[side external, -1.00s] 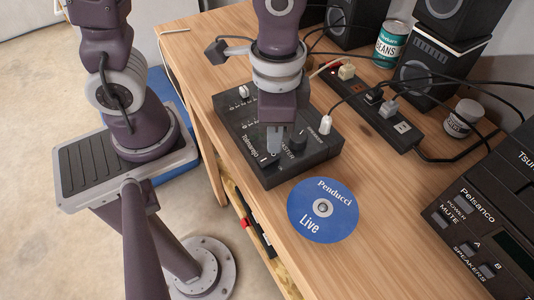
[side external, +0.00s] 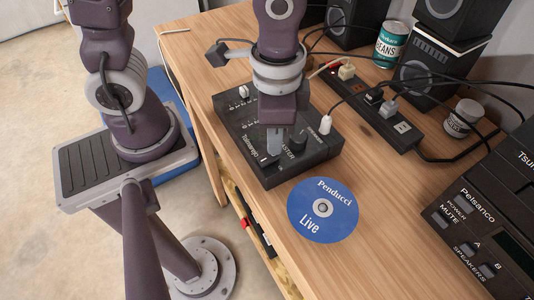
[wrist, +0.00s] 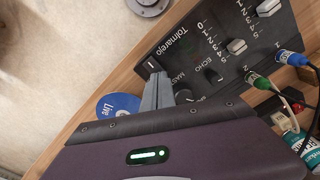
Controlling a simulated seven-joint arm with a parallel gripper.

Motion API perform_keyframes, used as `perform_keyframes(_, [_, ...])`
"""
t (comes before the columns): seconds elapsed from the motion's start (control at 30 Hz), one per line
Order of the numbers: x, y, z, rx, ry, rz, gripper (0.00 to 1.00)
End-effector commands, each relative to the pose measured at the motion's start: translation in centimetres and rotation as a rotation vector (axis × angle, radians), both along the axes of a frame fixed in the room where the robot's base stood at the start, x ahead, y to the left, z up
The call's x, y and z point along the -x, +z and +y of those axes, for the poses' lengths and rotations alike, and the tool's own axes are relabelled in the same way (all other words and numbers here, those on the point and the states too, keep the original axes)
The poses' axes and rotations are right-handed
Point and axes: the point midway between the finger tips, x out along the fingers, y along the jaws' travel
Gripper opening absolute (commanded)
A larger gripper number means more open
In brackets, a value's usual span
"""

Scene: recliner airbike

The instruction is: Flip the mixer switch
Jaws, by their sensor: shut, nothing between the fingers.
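The mixer (side external: 228,112) is a black box with knobs, white sliders and the name Tolmarejo, lying on the wooden desk. Its switch (wrist: 150,65) shows in the wrist view as a small dark piece with a white mark, near the corner beside the name. My gripper (side external: 273,150) points down over the front part of the mixer, fingers together and empty. In the wrist view its fingertips (wrist: 159,76) are right beside the switch. I cannot tell whether they touch it. In the side view the fingers partly cover the switch area.
A blue disc (side external: 338,224) lies on the desk in front of the mixer. A power strip (side external: 375,112), speakers (side external: 424,78), a can (side external: 391,44) and a black stereo unit (side external: 480,225) stand to the right. Cables run behind the mixer.

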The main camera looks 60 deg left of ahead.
Motion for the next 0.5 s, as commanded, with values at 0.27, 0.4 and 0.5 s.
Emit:
perform_keyframes(0.27, [-0.01,-0.43,0.00,-0.001,0.000,0.000,0.00])
perform_keyframes(0.4, [0.00,-0.65,0.01,-0.001,-0.001,0.000,0.00])
perform_keyframes(0.5, [-0.01,-0.80,0.00,0.000,-0.001,0.000,0.00])
